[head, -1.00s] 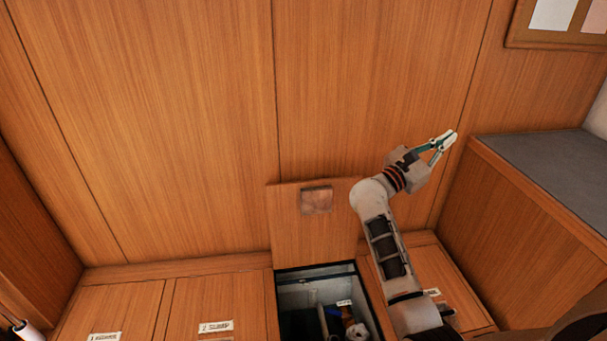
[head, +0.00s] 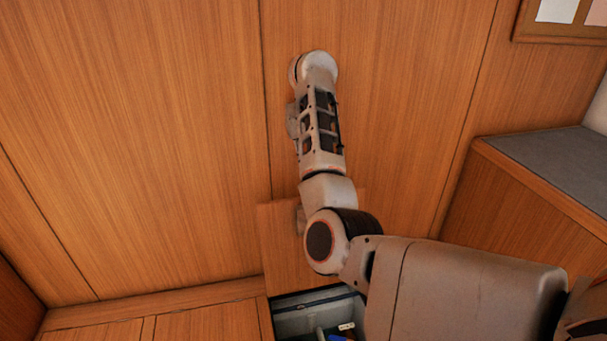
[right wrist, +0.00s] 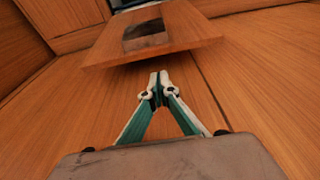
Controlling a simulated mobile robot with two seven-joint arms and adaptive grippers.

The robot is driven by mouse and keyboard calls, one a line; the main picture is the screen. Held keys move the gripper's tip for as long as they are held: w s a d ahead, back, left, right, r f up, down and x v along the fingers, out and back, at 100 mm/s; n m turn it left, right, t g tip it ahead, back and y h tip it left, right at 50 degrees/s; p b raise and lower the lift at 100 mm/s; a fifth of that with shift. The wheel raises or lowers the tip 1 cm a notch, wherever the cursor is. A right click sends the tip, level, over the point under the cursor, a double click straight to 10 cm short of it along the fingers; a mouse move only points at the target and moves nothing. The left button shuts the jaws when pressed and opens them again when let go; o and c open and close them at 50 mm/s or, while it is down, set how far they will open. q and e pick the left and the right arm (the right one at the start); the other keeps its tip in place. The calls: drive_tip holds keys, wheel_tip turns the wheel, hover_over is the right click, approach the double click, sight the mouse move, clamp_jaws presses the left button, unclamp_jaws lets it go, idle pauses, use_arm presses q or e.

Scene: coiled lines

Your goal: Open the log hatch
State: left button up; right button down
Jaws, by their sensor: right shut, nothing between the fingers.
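A wooden hatch lid (head: 285,245) with a square metal plate (head: 300,218) stands raised against the wall panelling in the head view, above an open locker (head: 300,318). No label tells me its name. In the right wrist view the lid (right wrist: 187,38) and its dark plate (right wrist: 145,34) are just beyond my right gripper (right wrist: 159,82). Its fingers are together and empty, and appear apart from the lid. In the head view my right arm covers part of the lid and hides the gripper. My left gripper is out of view.
Things lie inside the open locker, partly hidden, with a small white label (head: 346,327) among them. Closed wooden lids (head: 200,326) are to its left. A grey-topped bench (head: 550,165) stands at right. Wall panelling (head: 130,130) rises close behind.

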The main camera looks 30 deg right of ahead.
drive_tip(key=b+x, duration=0.2)
drive_tip(key=x, duration=0.6)
drive_tip(key=shift+s+d+f, duration=0.1)
drive_tip(key=shift+s, duration=0.1)
drive_tip(key=shift+w+f+b, duration=0.15)
drive_tip(key=shift+f+b, duration=0.25)
drive_tip(key=shift+f, duration=0.1)
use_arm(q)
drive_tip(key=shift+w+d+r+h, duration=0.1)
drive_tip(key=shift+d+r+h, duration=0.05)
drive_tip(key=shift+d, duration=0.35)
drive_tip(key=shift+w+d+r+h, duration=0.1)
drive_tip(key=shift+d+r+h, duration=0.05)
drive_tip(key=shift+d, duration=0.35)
